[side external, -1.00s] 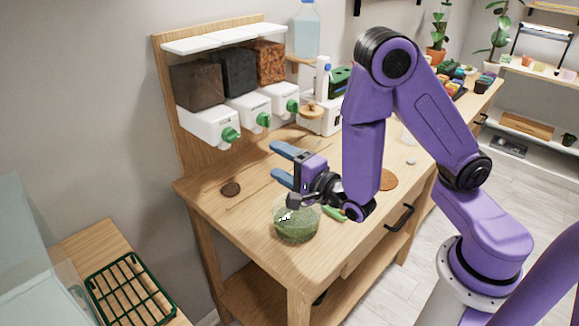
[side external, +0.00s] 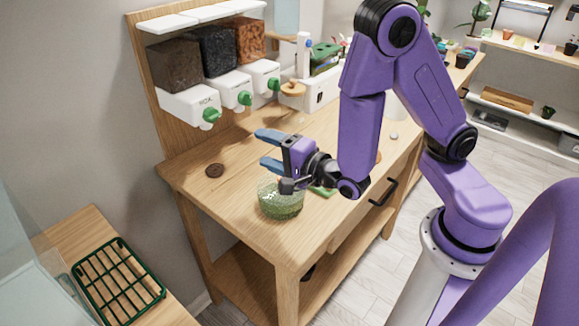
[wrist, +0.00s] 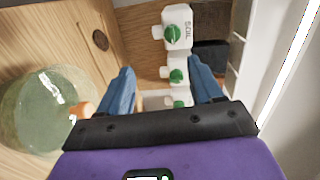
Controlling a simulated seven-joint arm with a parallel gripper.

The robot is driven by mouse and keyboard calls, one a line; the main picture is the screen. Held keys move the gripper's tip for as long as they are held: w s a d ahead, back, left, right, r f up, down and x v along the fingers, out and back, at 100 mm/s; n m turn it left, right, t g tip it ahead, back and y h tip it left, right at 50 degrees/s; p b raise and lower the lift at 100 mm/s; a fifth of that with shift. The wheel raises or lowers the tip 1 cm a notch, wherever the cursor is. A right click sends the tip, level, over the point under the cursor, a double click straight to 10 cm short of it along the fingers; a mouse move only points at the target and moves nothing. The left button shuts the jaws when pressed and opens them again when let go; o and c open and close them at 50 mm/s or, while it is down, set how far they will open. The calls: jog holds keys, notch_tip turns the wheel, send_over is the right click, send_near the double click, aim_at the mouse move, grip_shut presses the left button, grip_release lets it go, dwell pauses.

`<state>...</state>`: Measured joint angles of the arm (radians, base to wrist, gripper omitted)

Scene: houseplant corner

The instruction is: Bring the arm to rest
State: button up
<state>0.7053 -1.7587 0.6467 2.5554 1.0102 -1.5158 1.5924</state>
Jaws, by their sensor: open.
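My gripper (side external: 268,149) is open and empty, with its two blue fingers pointing left above the wooden bench. In the wrist view, the fingers (wrist: 157,88) stand wide apart with nothing between them. The purple arm is bent, with its elbow high above the bench's right part. A green-tinted glass bowl (side external: 281,203) stands on the bench just below my gripper. In the wrist view, the bowl (wrist: 42,112) is at the left, beside the left finger. The two look apart.
Three dispensers with green knobs (side external: 210,115) hang on the back panel; they also show ahead of the fingers in the wrist view (wrist: 176,33). A dark round disc (side external: 215,170) lies on the bench (side external: 235,222). A green wire rack (side external: 120,285) sits at lower left.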

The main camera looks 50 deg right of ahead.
jog(key=s+a+f+n+g+y, duration=0.2)
jog(key=s+a+n+g+y, duration=0.55)
jog(key=s+n+g, duration=0.75)
jog(key=s+d+r+n+g+h, duration=0.1)
jog(key=s+d+r+n+h, duration=0.3)
jog(key=s+d+n+h, duration=0.3)
jog(key=s+d+n, duration=0.1)
jog(key=d+n, duration=0.4)
jog(key=n, duration=0.2)
jog(key=shift+s+d+r+n+g+h, duration=0.15)
jog(key=shift+s+n+g+h, duration=0.2)
jog(key=shift+n+g, duration=0.05)
dwell(1.0)
